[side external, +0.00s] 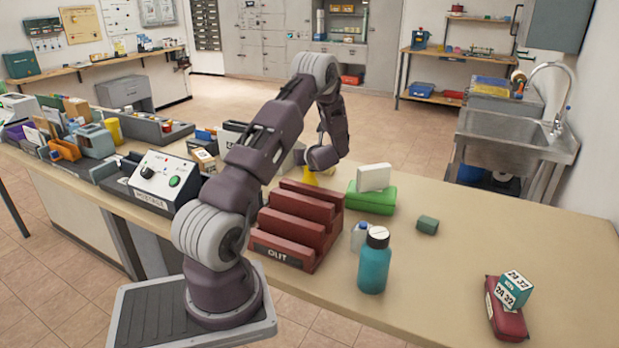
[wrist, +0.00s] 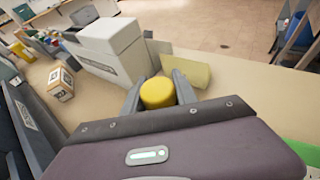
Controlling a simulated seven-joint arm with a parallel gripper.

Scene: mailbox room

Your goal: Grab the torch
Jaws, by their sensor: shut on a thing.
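A yellow round-ended thing (wrist: 157,93), which looks like the torch, sits between the two grey fingers of my gripper (wrist: 158,90) in the wrist view. The fingers press on it from both sides; the rest of it is hidden behind the gripper body. In the side view, yellow (side external: 311,178) shows just below my wrist, behind the red stepped rack. My fingers are hidden there, and I cannot tell whether the torch touches the counter.
Near the grip are a red stepped rack (side external: 300,225), a green box (side external: 371,200) with a white block (side external: 374,177) on it, a teal bottle (side external: 374,265) and a pale yellow block (wrist: 187,69). A grey-white machine (wrist: 112,50) stands beside it. The counter's right part is mostly clear.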

